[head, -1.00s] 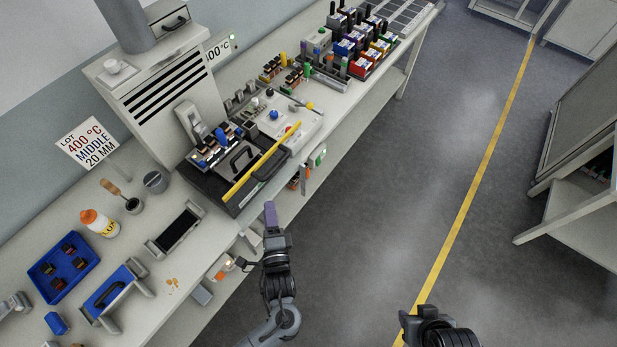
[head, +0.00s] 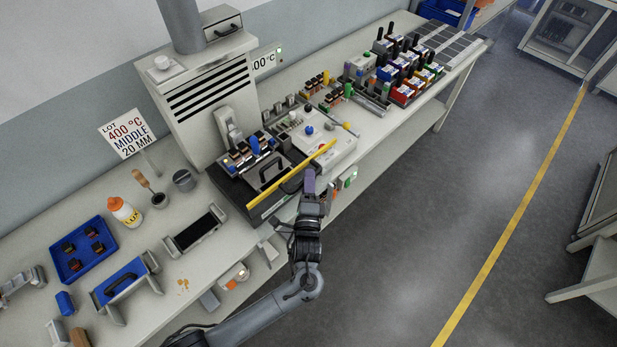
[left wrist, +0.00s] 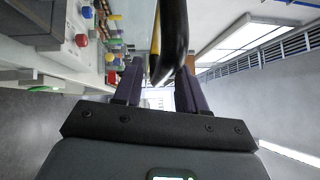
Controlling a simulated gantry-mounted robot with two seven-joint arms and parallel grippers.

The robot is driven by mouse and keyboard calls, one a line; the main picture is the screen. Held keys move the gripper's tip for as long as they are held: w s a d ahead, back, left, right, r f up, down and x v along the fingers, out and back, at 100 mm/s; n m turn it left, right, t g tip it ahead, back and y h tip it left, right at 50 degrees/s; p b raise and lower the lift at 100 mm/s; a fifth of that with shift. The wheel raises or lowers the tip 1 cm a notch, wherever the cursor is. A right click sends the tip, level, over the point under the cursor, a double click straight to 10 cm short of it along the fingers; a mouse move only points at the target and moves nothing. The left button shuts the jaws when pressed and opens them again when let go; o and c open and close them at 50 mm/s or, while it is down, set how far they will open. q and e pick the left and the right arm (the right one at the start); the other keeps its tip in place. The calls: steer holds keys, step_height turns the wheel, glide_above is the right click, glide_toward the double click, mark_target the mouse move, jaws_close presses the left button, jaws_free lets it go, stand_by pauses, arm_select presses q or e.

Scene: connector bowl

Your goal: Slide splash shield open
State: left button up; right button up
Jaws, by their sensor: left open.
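The splash shield is a dark panel with a yellow edge bar (head: 275,187), on the front of the bench machine. A black curved bar, seemingly its handle, is partly hidden at its right end by my left gripper. My left gripper (head: 309,178) is at the shield's front right, fingers pointing toward the machine. In the left wrist view, its purple fingers (left wrist: 157,88) are open, and a black and yellow bar (left wrist: 172,40) reaches in between or just beyond them. I cannot tell whether they touch it. My right gripper is out of view.
A grey vented housing (head: 203,95) stands behind the shield. A white control box (head: 325,147) is on its right. A blue tray (head: 57,262) and a bottle (head: 124,213) sit at the left. The floor in front is clear.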

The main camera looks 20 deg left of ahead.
arm_select(q)
steer(key=shift+w+a+r, duration=0.1)
steer(key=shift+w+a, duration=0.15)
steer(key=shift+w, duration=0.45)
jaws_close()
